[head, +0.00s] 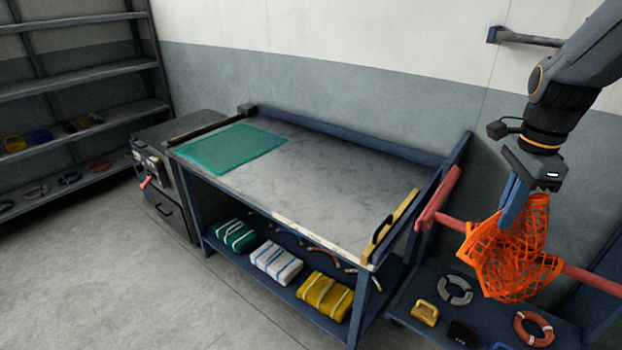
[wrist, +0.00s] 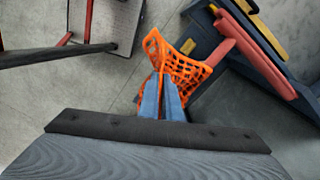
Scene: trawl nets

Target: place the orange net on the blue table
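The orange net (head: 512,255) hangs at the right, bunched and full of holes, in front of a red bar. I cannot tell whether it still touches the bar. My gripper (head: 513,203) points down with its blue fingers close together on the net's upper part. In the wrist view, the fingers (wrist: 163,98) are nearly together and the orange net (wrist: 185,68) spreads around their tips. The blue table (head: 330,185) stands left of my gripper, with a grey top and blue frame. A green mesh mat (head: 232,150) lies on its far left part.
The red bar (head: 592,277) sits on a blue cart with a yellow block (head: 425,312) and rings on its shelf. A yellow-edged piece (head: 393,225) stands at the table's right end. Folded bundles (head: 276,262) lie on the lower shelf. The tabletop's middle is clear.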

